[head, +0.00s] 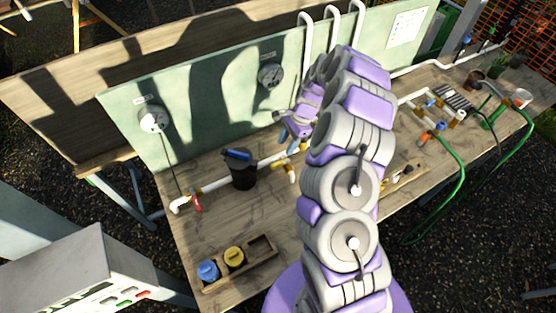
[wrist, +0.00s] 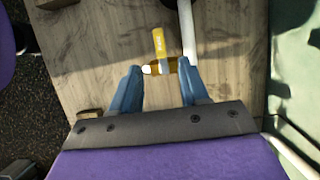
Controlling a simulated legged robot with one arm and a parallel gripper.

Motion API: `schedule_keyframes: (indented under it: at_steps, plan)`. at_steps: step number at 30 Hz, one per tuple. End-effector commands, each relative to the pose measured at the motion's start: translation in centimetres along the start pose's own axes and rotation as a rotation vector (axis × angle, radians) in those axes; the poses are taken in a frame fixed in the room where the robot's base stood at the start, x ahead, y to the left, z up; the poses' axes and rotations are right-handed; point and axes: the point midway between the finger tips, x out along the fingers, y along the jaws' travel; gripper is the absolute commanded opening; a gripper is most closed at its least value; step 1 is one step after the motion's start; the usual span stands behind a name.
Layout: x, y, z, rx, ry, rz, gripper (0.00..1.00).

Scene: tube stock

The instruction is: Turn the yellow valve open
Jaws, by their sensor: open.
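The yellow valve has a yellow lever handle (wrist: 159,42) that points away from me, slightly tilted, above a brass-coloured body on a white pipe (wrist: 189,35). In the head view the yellow valve (head: 291,170) sits on the pipe at the bench's middle, in front of the green panel. My gripper (wrist: 161,66) is open, its two blue fingers spread to either side of the valve in the wrist view. I cannot tell their height above it or any contact. In the head view my gripper (head: 297,130) is over the bench behind the valve, partly hidden by my arm.
A black canister (head: 243,172) with a blue handle and a red valve (head: 196,203) stand left along the pipe. Gauges (head: 154,119) hang on the green panel (head: 205,110). A wooden tray (head: 262,246) holds blue and yellow round pieces.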

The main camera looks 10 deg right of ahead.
Motion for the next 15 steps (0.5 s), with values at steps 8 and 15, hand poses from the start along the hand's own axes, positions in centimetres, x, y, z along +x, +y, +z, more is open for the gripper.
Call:
schedule_keyframes:
  at_steps: [8, 15]
  plan:
    - [5.6, 0.1, 0.1, 0.0, -0.003, 0.004, 0.45]
    - [8.6, 0.1, 0.1, -0.002, -0.001, 0.001, 0.45]
